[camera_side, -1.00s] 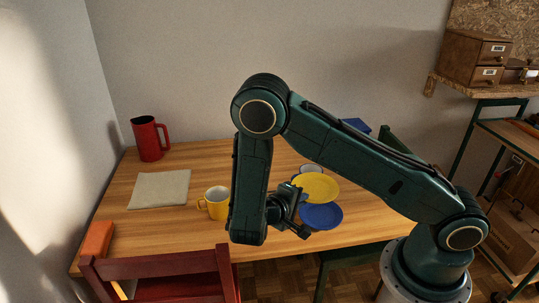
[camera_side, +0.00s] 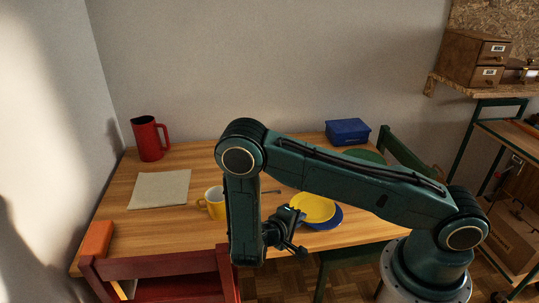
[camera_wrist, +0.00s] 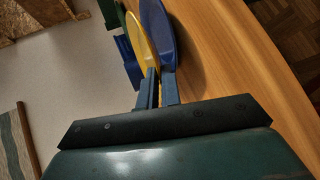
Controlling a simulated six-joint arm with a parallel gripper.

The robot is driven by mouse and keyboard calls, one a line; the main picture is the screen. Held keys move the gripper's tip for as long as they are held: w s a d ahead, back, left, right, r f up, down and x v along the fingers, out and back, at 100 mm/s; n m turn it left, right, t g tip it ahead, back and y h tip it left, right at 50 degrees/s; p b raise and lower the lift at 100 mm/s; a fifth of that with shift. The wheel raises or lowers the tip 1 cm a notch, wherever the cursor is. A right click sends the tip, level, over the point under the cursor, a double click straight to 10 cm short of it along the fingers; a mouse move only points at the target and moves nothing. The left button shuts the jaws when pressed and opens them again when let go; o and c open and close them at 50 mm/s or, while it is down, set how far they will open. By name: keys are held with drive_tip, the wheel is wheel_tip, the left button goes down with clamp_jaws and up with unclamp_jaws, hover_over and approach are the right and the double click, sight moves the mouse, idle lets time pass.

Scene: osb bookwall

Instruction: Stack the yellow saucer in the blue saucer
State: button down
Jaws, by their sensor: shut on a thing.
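The yellow saucer (camera_side: 312,207) is over the blue saucer (camera_side: 328,220) near the table's right front part and covers most of it. The blue saucer's rim shows at its right and front. My gripper (camera_side: 296,222) is shut on the near rim of the yellow saucer. In the wrist view my gripper's fingers (camera_wrist: 159,84) meet the rim of the yellow saucer (camera_wrist: 138,42), with the blue saucer (camera_wrist: 160,32) close beside it. I cannot tell whether the two saucers touch.
A yellow mug (camera_side: 214,203) stands left of my arm. A red jug (camera_side: 149,139), a pale cloth (camera_side: 160,189) and an orange block (camera_side: 97,240) are farther left. A blue box (camera_side: 347,132) is at the back right. A red chair (camera_side: 170,264) stands in front.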

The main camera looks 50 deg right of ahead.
drive_tip(key=shift+f, duration=0.8)
drive_tip(key=shift+f, duration=0.1)
drive_tip(key=c, duration=1.6)
unclamp_jaws()
drive_tip(key=v, duration=1.2)
